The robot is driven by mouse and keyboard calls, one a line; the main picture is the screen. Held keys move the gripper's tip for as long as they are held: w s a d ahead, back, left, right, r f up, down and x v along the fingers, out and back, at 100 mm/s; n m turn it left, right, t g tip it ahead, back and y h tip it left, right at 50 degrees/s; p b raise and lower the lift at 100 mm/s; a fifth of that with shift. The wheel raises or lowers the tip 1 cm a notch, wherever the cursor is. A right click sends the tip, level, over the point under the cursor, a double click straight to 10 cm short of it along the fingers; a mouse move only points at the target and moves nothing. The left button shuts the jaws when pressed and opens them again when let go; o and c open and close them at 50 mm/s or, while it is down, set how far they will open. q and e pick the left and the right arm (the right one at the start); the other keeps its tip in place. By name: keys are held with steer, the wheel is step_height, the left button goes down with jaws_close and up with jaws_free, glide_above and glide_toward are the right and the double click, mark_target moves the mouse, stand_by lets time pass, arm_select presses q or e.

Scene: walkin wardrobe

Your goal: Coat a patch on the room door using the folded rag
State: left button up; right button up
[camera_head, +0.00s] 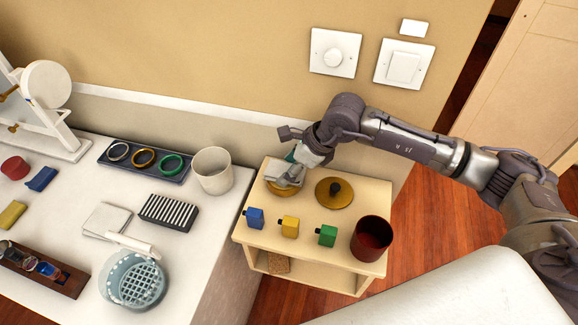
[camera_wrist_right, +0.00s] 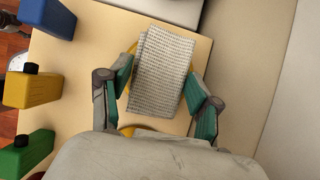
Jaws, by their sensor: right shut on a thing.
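The folded rag (camera_wrist_right: 163,62), a pale woven cloth, is between the green-padded fingers of my right gripper (camera_wrist_right: 158,88). In the head view the rag (camera_head: 291,172) is over a round yellow dish (camera_head: 279,191) on the small wooden stand; the dish's yellow rim also shows behind the rag in the right wrist view. I cannot tell whether the rag touches the dish. My right gripper (camera_head: 296,164) is shut on the rag and points down. The pale panelled room door (camera_head: 525,85) stands at the upper right. My left gripper is not in view.
On the stand (camera_head: 262,217) are a round lid with a dark knob (camera_head: 334,193), blue, yellow and green bottles (camera_head: 289,227) and a dark red cup (camera_head: 371,239). A cluttered white counter (camera_head: 205,235) is at left. Wall switches (camera_head: 404,66) are above. Wood floor shows at right.

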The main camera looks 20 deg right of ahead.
steer(key=shift+s+f, duration=0.1)
steer(key=shift+r+p, duration=1.8)
steer(key=shift+r, duration=1.8)
